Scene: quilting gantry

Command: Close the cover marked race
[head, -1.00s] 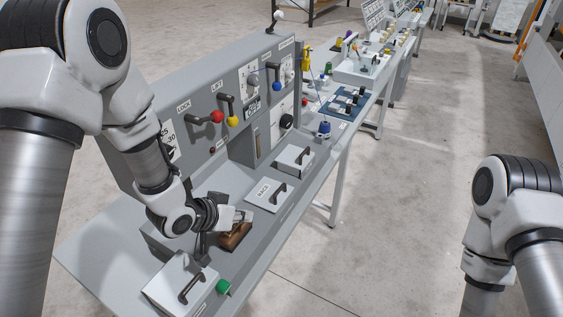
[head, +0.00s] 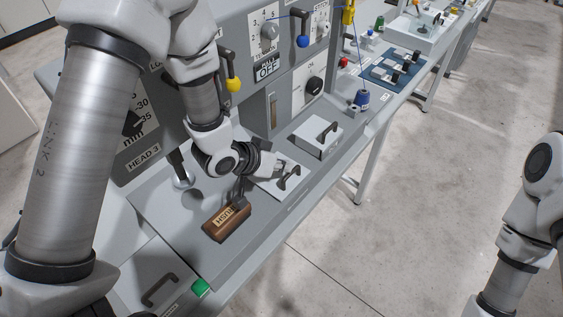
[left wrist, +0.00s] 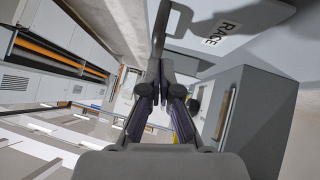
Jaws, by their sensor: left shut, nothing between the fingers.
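The cover marked RACE (head: 270,186) is a pale plate with a dark bar handle (head: 289,177), on the grey bench right of my left gripper. Its angle is hard to judge, and my gripper hides part of it. In the left wrist view, the RACE cover (left wrist: 250,22) fills the top right, with its label and handle close to the fingers. My left gripper (head: 275,172) is shut and empty at the cover's near left side; whether it touches is unclear. Its fingers also show in the left wrist view (left wrist: 160,72). My right gripper is out of view.
A brown labelled block (head: 226,220) lies just below my left wrist. Another handled cover (head: 318,136) stands beyond RACE, and one (head: 155,285) is nearer. A green button (head: 200,288) sits at the front edge. The control panel with levers rises behind.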

